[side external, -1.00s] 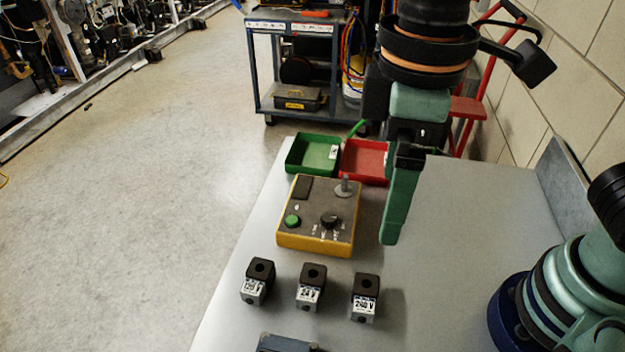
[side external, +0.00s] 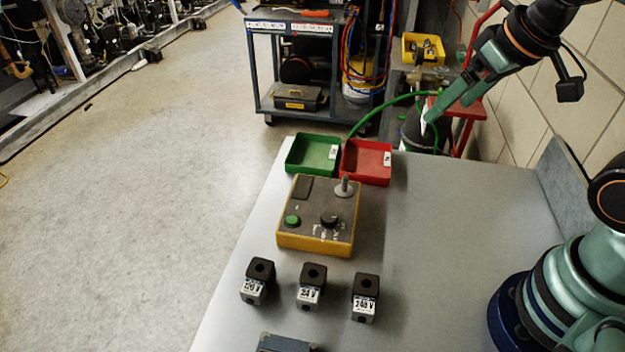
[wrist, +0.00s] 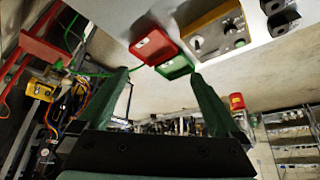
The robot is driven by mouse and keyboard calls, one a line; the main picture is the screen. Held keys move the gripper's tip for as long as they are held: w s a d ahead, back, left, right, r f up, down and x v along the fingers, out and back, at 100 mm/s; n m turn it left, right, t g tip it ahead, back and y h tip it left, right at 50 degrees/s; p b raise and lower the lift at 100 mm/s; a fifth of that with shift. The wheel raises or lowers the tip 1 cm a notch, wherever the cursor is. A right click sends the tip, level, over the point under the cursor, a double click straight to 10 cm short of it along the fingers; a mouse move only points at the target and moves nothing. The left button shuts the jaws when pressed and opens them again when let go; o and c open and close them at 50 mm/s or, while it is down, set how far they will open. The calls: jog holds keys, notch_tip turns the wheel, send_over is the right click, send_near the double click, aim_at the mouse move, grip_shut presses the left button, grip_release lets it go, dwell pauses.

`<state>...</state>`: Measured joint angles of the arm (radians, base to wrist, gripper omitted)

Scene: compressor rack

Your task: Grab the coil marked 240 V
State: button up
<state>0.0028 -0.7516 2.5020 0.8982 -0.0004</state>
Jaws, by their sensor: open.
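The coil marked 240 V (side external: 365,297) stands upright on the grey bench, the rightmost of three similar black-topped coils in the side view. The 24 V coil (side external: 311,288) is in the middle and the 120 V coil (side external: 257,281) is at the left. My gripper (side external: 430,118) is raised at the upper right, over the far side of the bench and well away from the coils. In the wrist view my gripper (wrist: 157,75) has its two green fingers spread with nothing between them. Two dark coils show at that view's top right edge, labels not readable.
A yellow control box (side external: 318,217) with a grey lever stands behind the coils. A green tray (side external: 313,155) and a red tray (side external: 366,163) sit at the bench's far edge. A blue-grey object (side external: 285,343) is at the bottom edge. The bench right of the coils is clear.

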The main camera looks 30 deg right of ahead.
dwell(0.3)
jog(key=shift+c, duration=1)
